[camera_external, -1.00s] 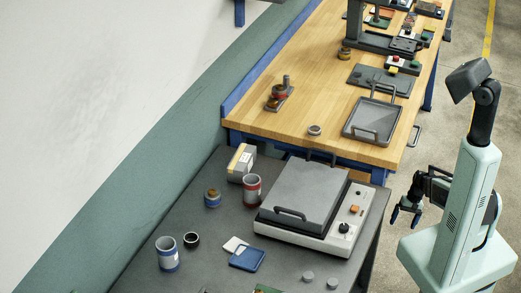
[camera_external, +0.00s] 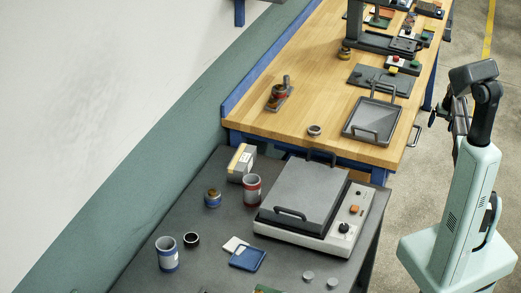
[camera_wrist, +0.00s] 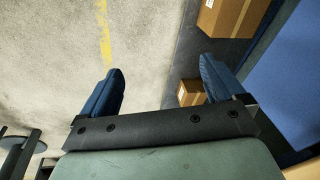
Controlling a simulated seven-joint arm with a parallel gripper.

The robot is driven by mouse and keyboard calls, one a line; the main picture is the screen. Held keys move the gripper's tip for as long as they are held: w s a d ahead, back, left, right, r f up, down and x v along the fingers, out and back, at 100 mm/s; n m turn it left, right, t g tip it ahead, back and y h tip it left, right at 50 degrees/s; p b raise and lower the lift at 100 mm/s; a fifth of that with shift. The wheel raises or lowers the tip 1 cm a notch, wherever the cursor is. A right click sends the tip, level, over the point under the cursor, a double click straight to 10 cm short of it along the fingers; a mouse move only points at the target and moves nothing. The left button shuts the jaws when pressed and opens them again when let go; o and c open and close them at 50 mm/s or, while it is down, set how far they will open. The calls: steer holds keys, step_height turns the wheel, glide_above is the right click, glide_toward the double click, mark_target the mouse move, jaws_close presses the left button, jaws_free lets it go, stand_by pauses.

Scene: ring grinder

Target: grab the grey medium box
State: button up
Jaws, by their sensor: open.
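A grey box with a yellow-tan stripe and a white label (camera_external: 241,163) stands at the back left of the dark table, near the wall. It is the only box-shaped grey item I make out there, and it is not in the wrist view. My gripper (camera_wrist: 161,72) is open and empty, with two blue fingers apart over the floor. In the external view my gripper (camera_external: 434,119) is partly hidden by my arm, off the right side of the wooden bench, far from the grey box.
A machine with a grey lid (camera_external: 306,195) stands right of the box. A red-banded can (camera_external: 252,190) and a small blue jar (camera_external: 212,198) stand close in front. The wooden bench (camera_external: 300,90) lies behind. Cardboard boxes (camera_wrist: 232,16) lie below my gripper, to the right.

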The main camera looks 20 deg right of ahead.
steer(key=w+d+r+h, duration=0.1)
steer(key=w+d+r, duration=0.15)
steer(key=r, duration=0.55)
steer(key=w+d+r+t, duration=0.1)
steer(key=w+d+r, duration=0.1)
steer(key=d+r, duration=0.35)
steer(key=w+d+r+h, duration=0.1)
steer(key=w+d+r, duration=0.1)
steer(key=r, duration=0.8)
steer(key=shift+m+g+y, duration=0.3)
steer(key=shift+m+y, duration=0.4)
steer(key=w+a, duration=0.4)
steer(key=a, duration=0.6)
steer(key=w+a, duration=0.3)
steer(key=a, duration=0.8)
steer(key=w+a, duration=0.4)
steer(key=a, duration=0.7)
steer(key=shift+w+r, duration=0.3)
steer(key=shift+r, duration=0.1)
steer(key=a+g, duration=0.1)
steer(key=a, duration=2.5)
steer(key=m+g, duration=0.1)
steer(key=g, duration=0.1)
glide_above(242, 157)
step_height(242, 157, down, 14)
steer(key=shift+r, duration=0.1)
steer(key=shift+c, duration=0.4)
